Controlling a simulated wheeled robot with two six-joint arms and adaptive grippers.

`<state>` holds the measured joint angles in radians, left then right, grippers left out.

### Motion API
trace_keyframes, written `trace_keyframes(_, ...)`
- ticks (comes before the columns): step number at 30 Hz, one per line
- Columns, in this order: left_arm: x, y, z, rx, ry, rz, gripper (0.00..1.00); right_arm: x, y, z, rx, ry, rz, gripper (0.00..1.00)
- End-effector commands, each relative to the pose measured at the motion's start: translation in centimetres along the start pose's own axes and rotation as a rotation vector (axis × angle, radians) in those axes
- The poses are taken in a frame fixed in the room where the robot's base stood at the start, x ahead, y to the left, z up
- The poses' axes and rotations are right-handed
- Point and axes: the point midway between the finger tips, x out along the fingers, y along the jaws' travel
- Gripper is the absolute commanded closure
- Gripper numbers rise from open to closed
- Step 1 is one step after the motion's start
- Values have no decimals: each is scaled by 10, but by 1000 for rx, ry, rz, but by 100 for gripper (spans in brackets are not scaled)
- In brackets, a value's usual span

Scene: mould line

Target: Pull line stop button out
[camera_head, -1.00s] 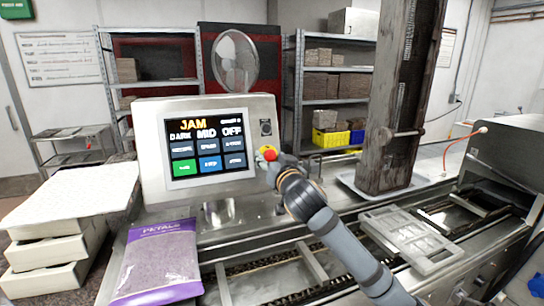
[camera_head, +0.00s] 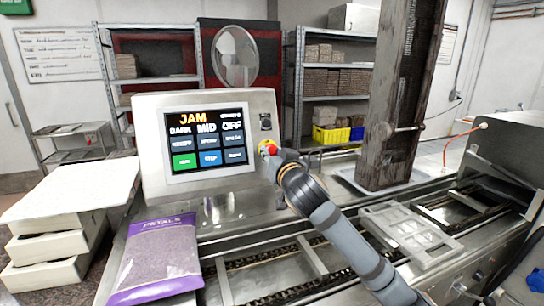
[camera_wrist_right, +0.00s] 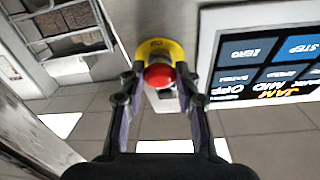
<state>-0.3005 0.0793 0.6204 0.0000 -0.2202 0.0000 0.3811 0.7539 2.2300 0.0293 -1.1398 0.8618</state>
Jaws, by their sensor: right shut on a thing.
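The red line stop button (camera_head: 271,149) sits on a yellow ring at the lower right of the grey control panel (camera_head: 150,190). The panel's screen (camera_head: 207,142) reads "JAM". My right gripper (camera_head: 272,157) is at the button, its arm coming in from the lower right. In the right wrist view, the button (camera_wrist_right: 159,75) lies between the two fingertips of my right gripper (camera_wrist_right: 160,80), with the yellow ring (camera_wrist_right: 158,48) behind it. The fingers are shut on the button from both sides. My left gripper is not in view.
A purple petals bag (camera_head: 158,258) lies left of the conveyor (camera_head: 270,264). White boxes (camera_head: 50,245) are stacked at the far left. A grey mould (camera_head: 408,236) lies on the line at right. A dark column (camera_head: 402,100) stands behind it.

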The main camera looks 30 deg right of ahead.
Motion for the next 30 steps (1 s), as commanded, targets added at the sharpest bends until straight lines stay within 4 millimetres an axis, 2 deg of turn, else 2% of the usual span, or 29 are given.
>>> trace_keyframes(4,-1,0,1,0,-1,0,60,-1,-1,0,-1,1,-1,100)
trace_keyframes(5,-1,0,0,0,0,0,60,-1,-1,0,0,1,-1,64)
trace_keyframes(9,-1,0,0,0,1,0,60,-1,-1,0,0,0,-1,45)
trace_keyframes(20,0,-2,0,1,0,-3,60,0,-2,-6,2,2,-1,44)
trace_keyframes(30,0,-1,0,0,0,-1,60,-2,-15,-74,5,6,-3,44)
